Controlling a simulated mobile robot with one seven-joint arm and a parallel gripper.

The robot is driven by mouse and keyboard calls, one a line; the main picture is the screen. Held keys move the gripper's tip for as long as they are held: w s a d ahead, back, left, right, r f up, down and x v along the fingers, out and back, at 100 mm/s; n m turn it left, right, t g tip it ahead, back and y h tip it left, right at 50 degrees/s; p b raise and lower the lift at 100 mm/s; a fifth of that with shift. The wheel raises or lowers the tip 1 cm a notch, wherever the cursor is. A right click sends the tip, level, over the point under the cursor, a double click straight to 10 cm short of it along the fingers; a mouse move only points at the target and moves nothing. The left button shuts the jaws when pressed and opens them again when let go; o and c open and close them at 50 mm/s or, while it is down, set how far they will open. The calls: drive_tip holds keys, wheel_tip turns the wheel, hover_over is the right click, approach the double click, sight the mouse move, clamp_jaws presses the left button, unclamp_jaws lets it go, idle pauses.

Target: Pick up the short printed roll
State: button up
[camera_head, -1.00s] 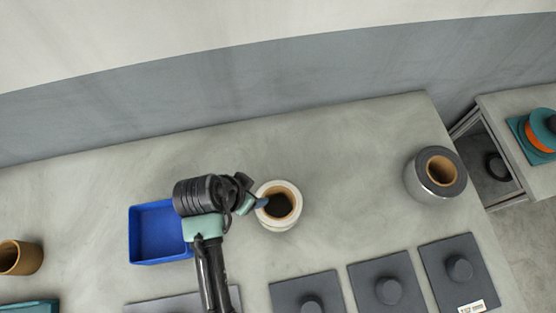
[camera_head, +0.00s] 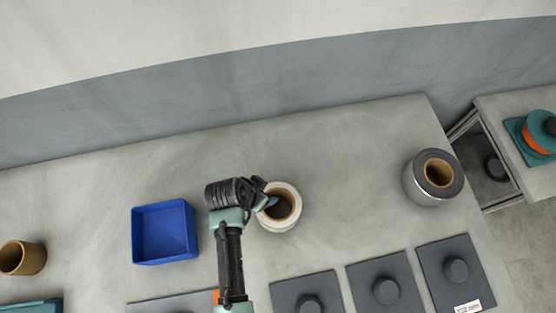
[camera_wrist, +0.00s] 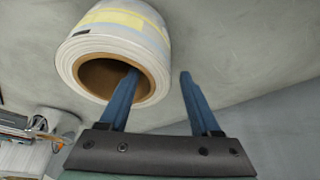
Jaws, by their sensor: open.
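The short printed roll (camera_head: 289,222) stands on the table, white with a brown core. In the wrist view the roll (camera_wrist: 150,36) shows yellow print and a dark mark on its side. My gripper (camera_head: 270,203) is at the roll's left edge in the head view. In the wrist view my gripper (camera_wrist: 159,78) is open, with one blue finger overlapping the core opening and the other outside the roll, so the roll's wall lies between them. Whether either finger touches it, I cannot tell.
A blue bin (camera_head: 164,260) is left of my arm. A large grey roll (camera_head: 424,188) stands at the right. Dark plates with knobs (camera_head: 364,297) line the front. A brown roll (camera_head: 30,262) is at the far left. The table behind the printed roll is clear.

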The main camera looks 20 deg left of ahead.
clamp_jaws()
drive_tip(key=shift+w+r, duration=0.1)
idle(1.2)
